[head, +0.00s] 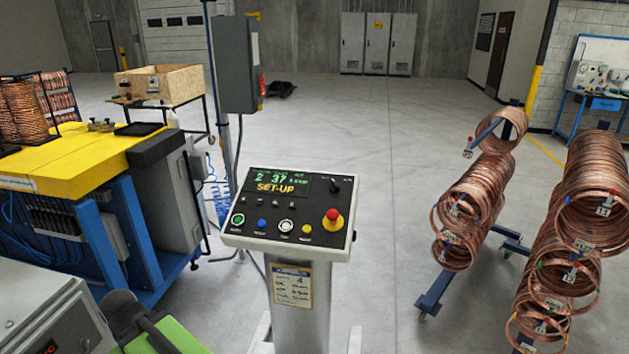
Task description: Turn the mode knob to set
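The control panel (262,240) sits on a grey pedestal in the middle of the head view, its sloped face toward me. The mode knob appears to be the small black knob (334,187) at the upper right of the panel. Small marks stand around it, too small to read, and I cannot tell its exact pointing. The display (283,181) reads "SET-UP" in yellow, with green figures above. My gripper is not in view, and nothing visible touches the panel.
A red emergency stop button (333,217) on a yellow base lies below the knob. Green, blue, white and yellow buttons line the panel's front. A yellow-topped blue bench (75,165) stands left; copper coils (470,205) hang on racks at right. Floor between is clear.

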